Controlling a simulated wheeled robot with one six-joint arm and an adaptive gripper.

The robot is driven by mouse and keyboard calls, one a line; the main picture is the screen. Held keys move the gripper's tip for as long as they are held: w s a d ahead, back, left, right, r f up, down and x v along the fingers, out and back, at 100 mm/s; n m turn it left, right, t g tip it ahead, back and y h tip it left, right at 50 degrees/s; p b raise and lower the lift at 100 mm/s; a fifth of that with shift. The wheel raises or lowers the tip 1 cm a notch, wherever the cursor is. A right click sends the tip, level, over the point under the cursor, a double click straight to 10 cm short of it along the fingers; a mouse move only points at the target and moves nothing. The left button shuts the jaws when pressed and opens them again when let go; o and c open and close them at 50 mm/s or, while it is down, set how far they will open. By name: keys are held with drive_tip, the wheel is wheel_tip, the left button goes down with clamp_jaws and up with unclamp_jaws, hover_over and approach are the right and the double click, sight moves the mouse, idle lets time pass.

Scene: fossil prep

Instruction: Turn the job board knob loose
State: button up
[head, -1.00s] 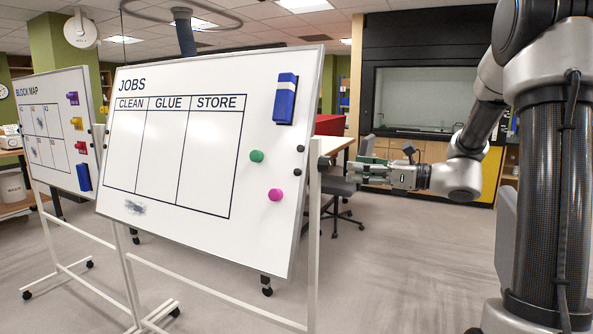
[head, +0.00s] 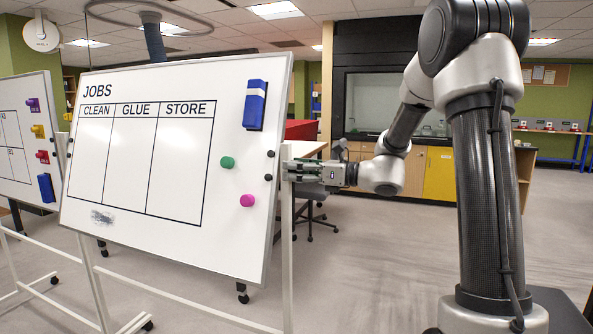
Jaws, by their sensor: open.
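The job board (head: 120,225) is a white panel headed JOBS with columns CLEAN, GLUE and STORE, tilted in its white stand. Its right-hand stand post (head: 287,260) rises beside the panel's right edge. My gripper (head: 293,170) is at the upper part of this post, coming from the right, with its fingers pointing left at the board's side pivot. It is open. The job board knob is not clearly visible; the fingers cover the place by the post. I cannot tell whether they touch it or are around it.
The job board carries a blue eraser (head: 254,105), a green magnet (head: 227,162), a magenta magnet (head: 247,200) and small black round pieces at its right edge. A second board (head: 20,165) stands at the left. A chair (head: 312,208) is behind my gripper. The floor (head: 360,270) right of the stand is clear.

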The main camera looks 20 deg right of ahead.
drive_tip(key=c, duration=1)
drive_tip(key=shift+n, duration=1.5)
drive_tip(key=shift+c, duration=0.2)
drive_tip(key=o, duration=1)
drive_tip(key=shift+o, duration=0.2)
drive_tip(key=v, duration=1.2)
